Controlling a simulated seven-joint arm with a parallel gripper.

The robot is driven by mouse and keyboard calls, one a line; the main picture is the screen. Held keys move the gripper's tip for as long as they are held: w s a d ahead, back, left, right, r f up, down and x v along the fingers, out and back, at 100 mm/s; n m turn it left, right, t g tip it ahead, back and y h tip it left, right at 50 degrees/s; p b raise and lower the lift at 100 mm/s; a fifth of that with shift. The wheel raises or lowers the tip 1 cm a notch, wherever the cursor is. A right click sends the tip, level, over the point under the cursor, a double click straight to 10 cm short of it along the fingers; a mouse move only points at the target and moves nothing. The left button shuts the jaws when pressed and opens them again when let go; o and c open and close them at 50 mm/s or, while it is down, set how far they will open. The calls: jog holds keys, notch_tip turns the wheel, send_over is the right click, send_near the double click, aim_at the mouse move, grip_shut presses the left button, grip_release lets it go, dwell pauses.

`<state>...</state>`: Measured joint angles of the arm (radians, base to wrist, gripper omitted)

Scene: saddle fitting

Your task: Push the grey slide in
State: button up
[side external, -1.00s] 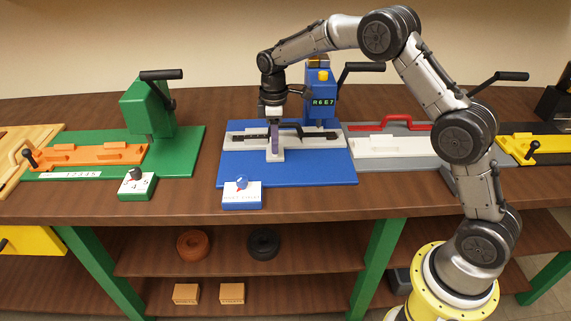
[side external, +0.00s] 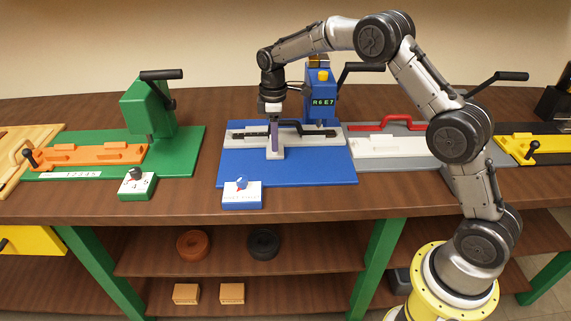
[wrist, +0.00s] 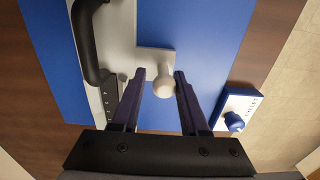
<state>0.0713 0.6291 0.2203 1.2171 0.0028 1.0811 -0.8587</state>
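On the blue station, a pale grey slide (wrist: 146,55) juts out from the grey rail toward the front edge. A round pale knob (wrist: 163,83) stands on it. The slide also shows in the side view (side external: 280,155), partly hidden by the fingers. My gripper (wrist: 160,74) is open, with its dark purple fingers pointing down at the slide. In the wrist view the fingertips lie on either side of the knob, with a small gap visible. In the side view my gripper (side external: 275,150) is over the slide; contact cannot be told.
A black handle (wrist: 86,40) stands along the grey rail (side external: 321,139) behind the slide. The blue press (side external: 320,92) with a display reading R6E7 rises behind. A dial box (side external: 242,195) sits at the front edge. Green (side external: 188,150) and white-and-red stations flank this one.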

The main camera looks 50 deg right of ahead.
jog(key=shift+o, duration=1.1)
jog(key=shift+w+d, duration=0.2)
jog(key=shift+d, duration=0.1)
jog(key=shift+a, duration=0.1)
jog(key=shift+r, duration=0.1)
jog(key=shift+s+a+r, duration=0.1)
jog(key=shift+r, duration=2.85)
